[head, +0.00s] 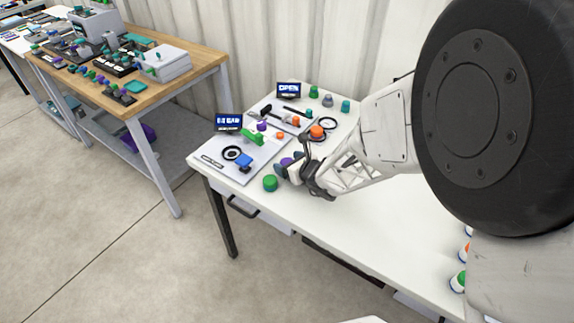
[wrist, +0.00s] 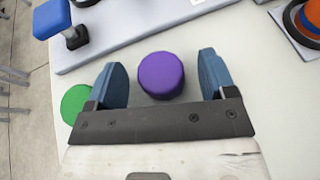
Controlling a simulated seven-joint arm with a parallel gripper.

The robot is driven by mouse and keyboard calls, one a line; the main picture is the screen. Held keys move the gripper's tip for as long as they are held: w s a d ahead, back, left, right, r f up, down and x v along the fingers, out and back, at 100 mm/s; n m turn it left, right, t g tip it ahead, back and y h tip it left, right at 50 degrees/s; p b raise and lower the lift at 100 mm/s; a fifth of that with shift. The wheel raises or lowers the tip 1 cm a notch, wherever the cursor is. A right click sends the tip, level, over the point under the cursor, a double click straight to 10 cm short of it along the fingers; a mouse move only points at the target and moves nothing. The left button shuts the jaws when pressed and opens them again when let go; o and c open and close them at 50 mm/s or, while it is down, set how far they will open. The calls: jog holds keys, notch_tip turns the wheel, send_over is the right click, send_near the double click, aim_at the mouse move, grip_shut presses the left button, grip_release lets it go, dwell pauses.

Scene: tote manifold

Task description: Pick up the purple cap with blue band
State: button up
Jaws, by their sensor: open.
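The purple cap (wrist: 161,75) stands on the white tabletop in the wrist view. Its plain purple top and side show; I cannot make out a blue band. In the head view only a small part of the purple cap (head: 286,161) shows beside my gripper (head: 291,172), which hides the rest. My gripper (wrist: 162,80) is open in the wrist view. Its two blue-grey fingers are on the left and right of the cap, with a gap on each side, and neither appears to touch it.
A green cap (wrist: 76,103) stands just outside the left finger; it also shows in the head view (head: 270,183). A grey panel (head: 212,165) with a blue part and black ring lies beyond. An orange knob (head: 317,131) stands behind. The white table (head: 370,215) is clear toward the right.

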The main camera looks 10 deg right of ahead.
dwell(0.3)
jog(key=c, duration=1)
jog(key=shift+r, duration=0.2)
jog(key=shift+r, duration=0.6)
notch_tip(320, 180, up, 2)
jog(key=s, duration=0.5)
jog(key=s+r, duration=0.1)
jog(key=s, duration=0.4)
jog(key=s+d, duration=0.1)
jog(key=s, duration=0.5)
jog(key=shift+d+r, duration=0.1)
jog(key=shift+r, duration=0.15)
jog(key=shift+w, duration=0.1)
